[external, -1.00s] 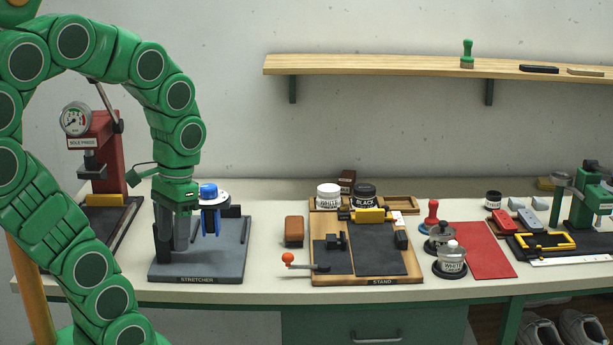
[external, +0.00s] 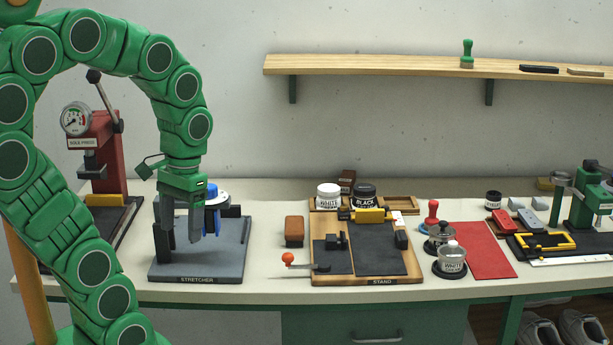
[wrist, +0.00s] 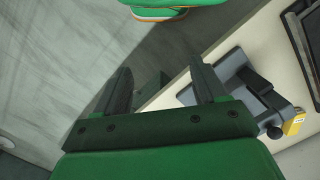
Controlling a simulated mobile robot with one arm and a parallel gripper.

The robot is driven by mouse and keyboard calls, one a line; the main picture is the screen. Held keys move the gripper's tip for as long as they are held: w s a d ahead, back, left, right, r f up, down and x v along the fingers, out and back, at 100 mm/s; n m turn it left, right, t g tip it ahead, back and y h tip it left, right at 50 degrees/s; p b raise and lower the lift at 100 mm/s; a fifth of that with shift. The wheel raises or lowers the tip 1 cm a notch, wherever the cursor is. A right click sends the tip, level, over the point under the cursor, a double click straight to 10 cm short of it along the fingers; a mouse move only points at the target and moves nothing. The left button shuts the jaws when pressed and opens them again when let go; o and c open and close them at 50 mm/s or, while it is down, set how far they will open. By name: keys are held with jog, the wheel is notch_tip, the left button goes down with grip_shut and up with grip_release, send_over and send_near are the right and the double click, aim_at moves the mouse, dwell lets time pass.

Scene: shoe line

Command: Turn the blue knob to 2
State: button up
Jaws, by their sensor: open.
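The blue knob (external: 210,190) sits on a white round dial on top of the stretcher, with blue legs below it. The stretcher (external: 198,270) is a grey base near the left end of the bench. My gripper (external: 205,232) points down, just left of the knob in the picture and partly in front of the blue legs. Its fingers are apart with nothing between them. It also shows in the wrist view (wrist: 162,78), its fingers spread. The knob is not seen clearly in the wrist view, and the dial's numbers are too small to read.
The red sole press (external: 92,140) stands behind my arm on the left. The wooden stand (external: 318,278), with an orange-tipped lever, lies to the right. A brown block (external: 294,231) sits between stretcher and stand. A shelf (external: 390,66) hangs above.

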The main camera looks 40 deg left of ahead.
jog(key=w+a+r+n, duration=0.1)
jog(key=w+a+n, duration=0.4)
jog(key=w, duration=0.1)
jog(key=w+a+r+n+t, duration=0.1)
jog(key=w+a+r+n, duration=0.1)
jog(key=w+a+n, duration=0.4)
jog(key=w+a+r+n, duration=0.2)
jog(key=w+a+n, duration=0.4)
jog(key=w, duration=0.1)
jog(key=shift+w+r+t, duration=0.1)
jog(key=shift+w+t, duration=0.15)
jog(key=shift+t, duration=0.05)
jog(key=shift+f, duration=3.9)
jog(key=shift+c, duration=0.3)
jog(key=c, duration=1)
